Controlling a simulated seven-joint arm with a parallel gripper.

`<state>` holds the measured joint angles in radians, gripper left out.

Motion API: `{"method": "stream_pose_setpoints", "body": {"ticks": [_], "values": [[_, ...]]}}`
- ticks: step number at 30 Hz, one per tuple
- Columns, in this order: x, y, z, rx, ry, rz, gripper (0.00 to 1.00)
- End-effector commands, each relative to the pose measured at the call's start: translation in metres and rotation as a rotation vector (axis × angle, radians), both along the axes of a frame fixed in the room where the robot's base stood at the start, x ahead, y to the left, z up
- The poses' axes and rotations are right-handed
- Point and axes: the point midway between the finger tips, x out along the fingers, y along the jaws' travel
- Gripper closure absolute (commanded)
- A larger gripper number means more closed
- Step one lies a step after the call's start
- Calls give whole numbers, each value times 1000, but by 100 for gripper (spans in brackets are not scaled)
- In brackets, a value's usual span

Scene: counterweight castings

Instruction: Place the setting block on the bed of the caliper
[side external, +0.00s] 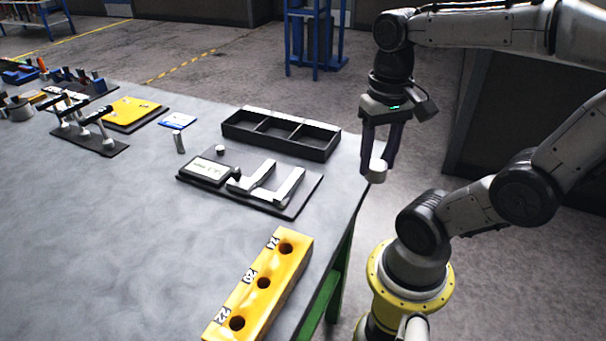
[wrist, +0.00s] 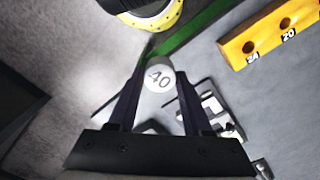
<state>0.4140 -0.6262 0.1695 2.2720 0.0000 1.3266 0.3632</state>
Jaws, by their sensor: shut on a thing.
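My gripper (side external: 377,165) is shut on a pale cylinder (side external: 376,174) and holds it in the air, to the right of the table's edge. In the wrist view the cylinder (wrist: 159,78) sits between the fingertips, and its face reads 40. It is the only candidate for the setting block that I see held. The caliper (side external: 288,191) lies on a dark plate on the table, left of my gripper, with two pale jaws, a gap between them and a labelled box. Nothing shows in that gap. The caliper is partly hidden by a finger in the wrist view.
A black tray (side external: 229,130) with three compartments stands behind the caliper. A yellow block (side external: 272,260) with numbered holes lies in front of it. A small pale cylinder (side external: 179,143) stands to its left. More tools are at the far left. Bare grey table lies left of the yellow block.

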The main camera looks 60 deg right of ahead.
Motion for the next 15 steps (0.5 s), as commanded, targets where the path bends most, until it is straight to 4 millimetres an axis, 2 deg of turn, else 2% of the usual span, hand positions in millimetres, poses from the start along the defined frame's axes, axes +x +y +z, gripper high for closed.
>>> {"method": "stream_pose_setpoints", "body": {"ticks": [6,9,15], "values": [[57,-13,14,1,3,376,100],[78,-15,14,2,1,478,100],[102,-13,5,2,1,539,100]]}}
